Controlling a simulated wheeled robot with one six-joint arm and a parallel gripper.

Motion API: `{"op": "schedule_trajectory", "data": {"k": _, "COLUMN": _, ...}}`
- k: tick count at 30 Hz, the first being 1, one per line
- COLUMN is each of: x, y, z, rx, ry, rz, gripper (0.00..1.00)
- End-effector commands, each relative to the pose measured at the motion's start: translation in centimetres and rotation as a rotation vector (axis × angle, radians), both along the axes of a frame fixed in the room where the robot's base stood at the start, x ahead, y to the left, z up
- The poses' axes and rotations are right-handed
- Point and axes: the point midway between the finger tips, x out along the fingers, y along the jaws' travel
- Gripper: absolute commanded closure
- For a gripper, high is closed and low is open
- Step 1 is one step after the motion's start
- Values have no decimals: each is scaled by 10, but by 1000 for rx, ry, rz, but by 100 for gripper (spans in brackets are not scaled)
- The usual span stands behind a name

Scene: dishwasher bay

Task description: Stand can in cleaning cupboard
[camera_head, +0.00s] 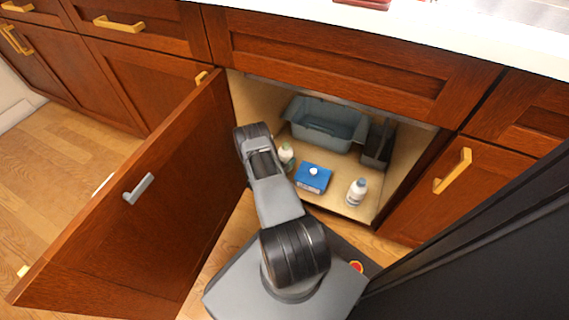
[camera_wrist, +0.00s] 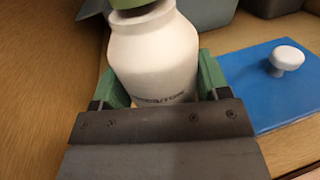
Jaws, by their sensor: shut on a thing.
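A white can with a green cap (camera_wrist: 153,52) is between the green fingers of my gripper (camera_wrist: 161,80) in the wrist view, which is shut on it. The can looks roughly upright; its base is hidden behind the gripper's dark body. In the head view the can (camera_head: 287,157) shows beside my arm, inside the open cleaning cupboard (camera_head: 400,165), near its left side. I cannot tell whether its base touches the cupboard floor. My gripper is mostly hidden by the arm in the head view.
A blue box with a white knob (camera_head: 313,178) lies just right of the can. A white bottle (camera_head: 357,192) stands at the front right. A grey-blue tub (camera_head: 327,124) and a dark caddy (camera_head: 379,146) are behind. The open door (camera_head: 150,205) is left of my arm.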

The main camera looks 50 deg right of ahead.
Motion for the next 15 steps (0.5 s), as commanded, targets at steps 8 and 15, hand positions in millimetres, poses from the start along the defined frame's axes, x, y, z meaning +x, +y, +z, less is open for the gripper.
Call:
{"op": "schedule_trajectory", "data": {"k": 8, "x": 0, "y": 1, "z": -23, "rx": 0, "ry": 0, "rz": 0, "gripper": 64}}
{"op": "schedule_trajectory", "data": {"k": 15, "x": -1, "y": 1, "z": -25, "rx": 0, "ry": 0, "rz": 0, "gripper": 64}}
